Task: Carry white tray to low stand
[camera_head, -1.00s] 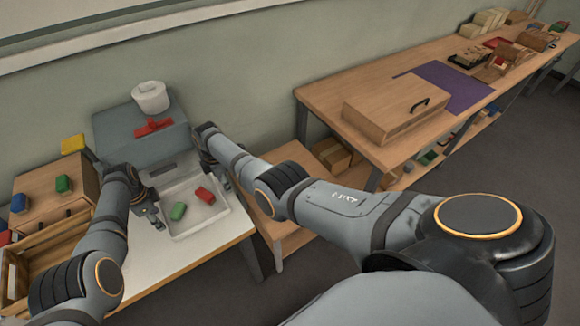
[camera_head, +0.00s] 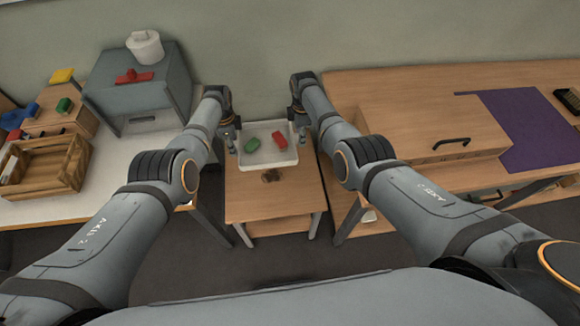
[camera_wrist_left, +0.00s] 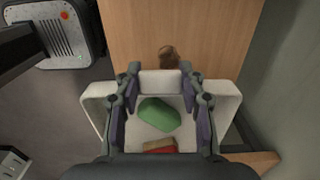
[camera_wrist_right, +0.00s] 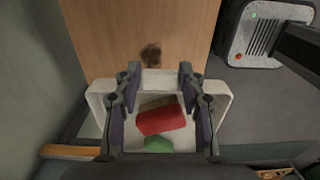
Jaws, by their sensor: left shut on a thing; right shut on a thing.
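The white tray (camera_head: 266,161) is held between my two grippers over the back part of the low wooden stand (camera_head: 262,205). A green block (camera_head: 251,145) and a red block (camera_head: 280,140) lie in it. My left gripper (camera_head: 231,140) is shut on the tray's left side; it also shows in the left wrist view (camera_wrist_left: 160,84). My right gripper (camera_head: 300,125) is shut on the right side; it also shows in the right wrist view (camera_wrist_right: 159,82). I cannot tell whether the tray touches the stand. A dark smudge (camera_head: 271,175) marks the stand's top in front of the tray.
The white table (camera_head: 50,212) at left bears a grey box (camera_head: 140,95) and a wooden crate (camera_head: 45,165). The workbench (camera_head: 350,92) at right bears a wooden case (camera_head: 430,115) and a purple mat (camera_head: 530,130). The stand sits in the gap between them.

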